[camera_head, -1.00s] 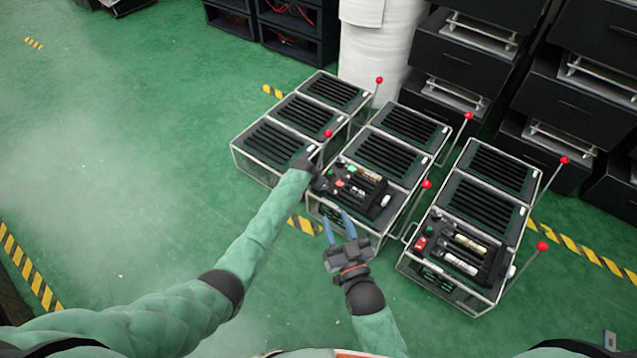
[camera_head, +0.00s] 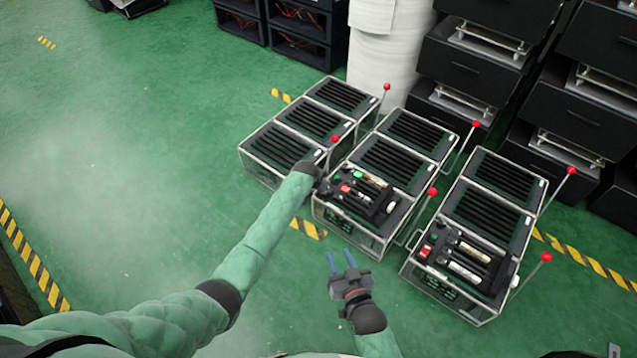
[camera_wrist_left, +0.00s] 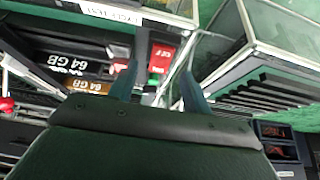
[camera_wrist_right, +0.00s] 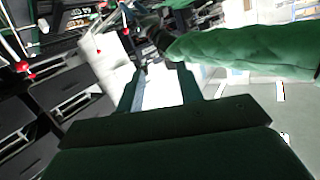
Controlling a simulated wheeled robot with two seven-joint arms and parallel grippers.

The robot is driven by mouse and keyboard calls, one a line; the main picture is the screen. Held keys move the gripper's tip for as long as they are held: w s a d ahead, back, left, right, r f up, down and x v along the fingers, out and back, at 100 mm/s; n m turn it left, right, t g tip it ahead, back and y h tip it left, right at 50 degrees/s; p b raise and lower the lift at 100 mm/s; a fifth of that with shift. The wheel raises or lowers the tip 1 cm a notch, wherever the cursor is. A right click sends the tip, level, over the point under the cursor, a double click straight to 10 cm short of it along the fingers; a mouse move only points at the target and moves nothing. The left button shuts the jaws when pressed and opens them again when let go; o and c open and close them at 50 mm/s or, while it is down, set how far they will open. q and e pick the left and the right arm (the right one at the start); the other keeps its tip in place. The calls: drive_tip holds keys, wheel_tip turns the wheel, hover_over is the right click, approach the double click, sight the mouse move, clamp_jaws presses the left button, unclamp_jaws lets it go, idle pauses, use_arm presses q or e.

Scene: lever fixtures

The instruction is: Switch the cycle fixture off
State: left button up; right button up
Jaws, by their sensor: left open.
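The middle fixture (camera_head: 392,158) has a red button (camera_head: 345,188) and a green button (camera_head: 358,174) on its near panel. In the left wrist view, a red button marked OFF (camera_wrist_left: 161,57) sits near the green one, and an upside-down label (camera_wrist_left: 110,14) seems to read "CYCLE TEST". My left gripper (camera_wrist_left: 155,85) is open over this panel, the buttons showing between or just beyond its fingers. I cannot tell if it touches them. In the head view its fingers are lost against the dark panel. My right gripper (camera_head: 341,258) is open and empty, above the floor in front of the middle fixture.
A similar fixture (camera_head: 283,148) stands at left and another (camera_head: 484,205) at right, with its own red button (camera_head: 426,251). Red-knobbed levers (camera_head: 432,192) stick up beside the fixtures. Black drawer units and a white roll (camera_head: 385,50) stand behind. Green floor is clear at left.

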use_arm(q)
drive_tip(key=shift+p+v, duration=0.5)
drive_tip(key=shift+v, duration=1.65)
use_arm(e)
drive_tip(key=s+f+g+h, duration=0.1)
drive_tip(key=s+f+g, duration=0.3)
drive_tip(key=f, duration=0.6)
drive_tip(key=shift+s+d+f, duration=0.3)
drive_tip(key=shift+s+f, duration=0.1)
drive_tip(key=shift+s, duration=0.55)
drive_tip(key=shift+w+r, duration=0.1)
